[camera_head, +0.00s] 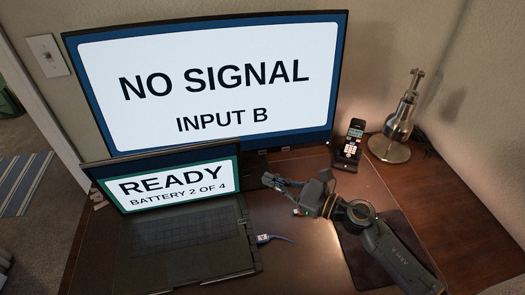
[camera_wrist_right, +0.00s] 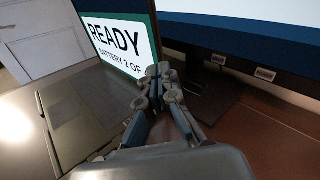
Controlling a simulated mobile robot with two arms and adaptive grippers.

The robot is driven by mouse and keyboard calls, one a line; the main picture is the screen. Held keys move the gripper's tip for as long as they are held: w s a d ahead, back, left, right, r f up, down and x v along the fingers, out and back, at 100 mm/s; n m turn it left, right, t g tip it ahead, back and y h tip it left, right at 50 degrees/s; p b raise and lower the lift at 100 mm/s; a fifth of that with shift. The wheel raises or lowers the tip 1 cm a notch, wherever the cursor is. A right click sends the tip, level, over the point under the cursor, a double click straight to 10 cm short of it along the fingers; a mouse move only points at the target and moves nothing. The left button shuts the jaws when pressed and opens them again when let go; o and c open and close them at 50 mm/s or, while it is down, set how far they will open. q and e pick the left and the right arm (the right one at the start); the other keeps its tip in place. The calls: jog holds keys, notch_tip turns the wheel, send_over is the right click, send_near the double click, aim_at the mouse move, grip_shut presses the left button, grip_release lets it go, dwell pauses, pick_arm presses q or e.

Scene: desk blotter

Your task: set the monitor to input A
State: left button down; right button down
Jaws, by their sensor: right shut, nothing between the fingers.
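The monitor (camera_head: 215,75) stands at the back of the desk. Its screen reads NO SIGNAL, INPUT B. In the right wrist view, the monitor's lower edge (camera_wrist_right: 240,42) runs across the upper right. Two small light-coloured pieces, possibly buttons, show beneath that edge, one nearer (camera_wrist_right: 219,60) and one farther right (camera_wrist_right: 265,73). My right gripper (camera_head: 268,182) is shut and empty, in front of the monitor's lower edge near its stand. In the right wrist view its fingertips (camera_wrist_right: 158,72) are together, left of the small pieces and apart from them. My left gripper is not in view.
An open laptop (camera_head: 185,235) stands at the left; its screen reads READY, BATTERY 2 OF 4. A phone (camera_head: 351,146) in a cradle and a metal lamp (camera_head: 390,148) stand at the right. A dark mat (camera_head: 350,262) lies under my right arm.

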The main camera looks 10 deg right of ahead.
jog(key=n, duration=0.2)
jog(key=n+h, duration=0.1)
jog(key=n, duration=0.3)
jog(key=shift+d+f+g+h, duration=0.1)
jog(key=shift+d+g+h, duration=0.2)
jog(key=shift+w, duration=0.15)
jog(key=b, duration=0.3)
send_near(252, 154)
jog(key=a, duration=0.3)
jog(key=shift+w+a+f+b, duration=0.1)
jog(key=shift+w+f+b, duration=0.15)
jog(key=shift+w, duration=0.35)
jog(key=shift+w+a+f+b, duration=0.1)
jog(key=shift+w+b, duration=0.1)
jog(key=shift+w, duration=0.35)
jog(key=shift+w+b, duration=0.4)
jog(key=shift+b, duration=0.05)
